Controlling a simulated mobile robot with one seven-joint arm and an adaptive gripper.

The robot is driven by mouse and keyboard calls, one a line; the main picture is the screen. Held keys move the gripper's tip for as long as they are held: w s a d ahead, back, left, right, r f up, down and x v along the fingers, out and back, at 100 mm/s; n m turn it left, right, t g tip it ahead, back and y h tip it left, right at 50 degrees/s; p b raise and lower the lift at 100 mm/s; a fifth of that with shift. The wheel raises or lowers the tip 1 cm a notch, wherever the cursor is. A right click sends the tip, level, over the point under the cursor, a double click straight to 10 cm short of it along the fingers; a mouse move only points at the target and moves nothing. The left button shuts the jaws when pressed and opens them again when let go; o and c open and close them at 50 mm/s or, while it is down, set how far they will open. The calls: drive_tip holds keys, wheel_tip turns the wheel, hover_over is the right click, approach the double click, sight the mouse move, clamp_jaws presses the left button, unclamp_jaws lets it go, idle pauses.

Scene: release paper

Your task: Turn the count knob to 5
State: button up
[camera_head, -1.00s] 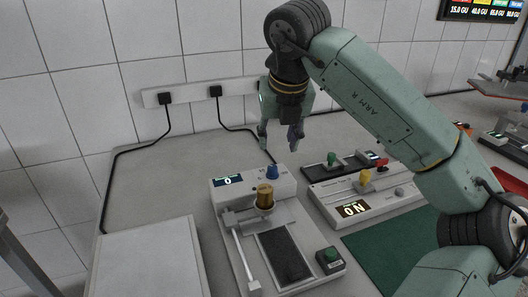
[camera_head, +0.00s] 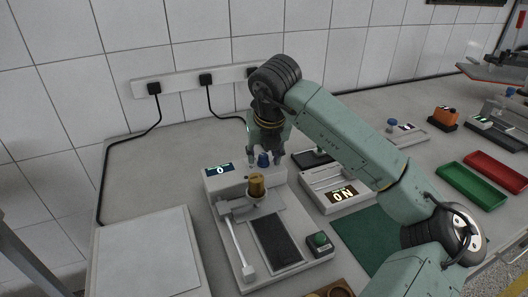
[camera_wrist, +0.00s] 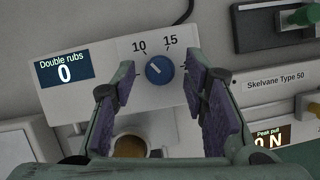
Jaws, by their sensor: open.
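The blue count knob (camera_head: 263,160) sits on the back block of the white rub tester (camera_head: 224,190). In the wrist view the knob (camera_wrist: 160,69) lies between the two fingers of my open gripper (camera_wrist: 170,88), with grey panel visible on both sides. The labels 10 and 15 show above it; no 5 label is visible, and the left finger covers part of the panel. A white mark is on the knob, but its exact direction is hard to tell. The display (camera_wrist: 65,70) left of it reads "Double rubs 0". In the head view my gripper (camera_head: 265,158) points down over the knob.
A brass-coloured cylinder (camera_head: 257,185) stands in front of the knob. The "Skelvane Type 50" device (camera_head: 338,193) stands close on the right, its display reading "0 N". A white plate (camera_head: 148,250) lies left.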

drive_tip(key=shift+c, duration=0.5)
clamp_jaws()
drive_tip(key=shift+f+n+b, duration=0.15)
drive_tip(key=shift+n+b, duration=0.15)
drive_tip(key=shift+b, duration=0.2)
drive_tip(key=shift+d+f+n+y+b, duration=0.1)
drive_tip(key=shift+n+y+b, duration=0.35)
drive_tip(key=shift+b, duration=0.3)
drive_tip(key=n+y+b, duration=0.1)
drive_tip(key=n+b, duration=0.1)
drive_tip(key=shift+w+d+n+g, duration=0.1)
drive_tip(key=shift+n+g, duration=0.25)
drive_tip(key=shift+g, duration=0.05)
drive_tip(key=n+y, duration=0.1)
drive_tip(key=n, duration=0.2)
drive_tip(key=shift+r+g+b, duration=0.2)
drive_tip(key=shift+g+b, duration=0.2)
drive_tip(key=shift+w+d+n+g+y, duration=0.15)
drive_tip(key=shift+n+g, duration=0.15)
drive_tip(key=shift+n, duration=0.6)
drive_tip(key=shift+a+n+g+y, duration=0.1)
drive_tip(key=shift+n+g, duration=0.2)
drive_tip(key=shift+n, duration=0.9)
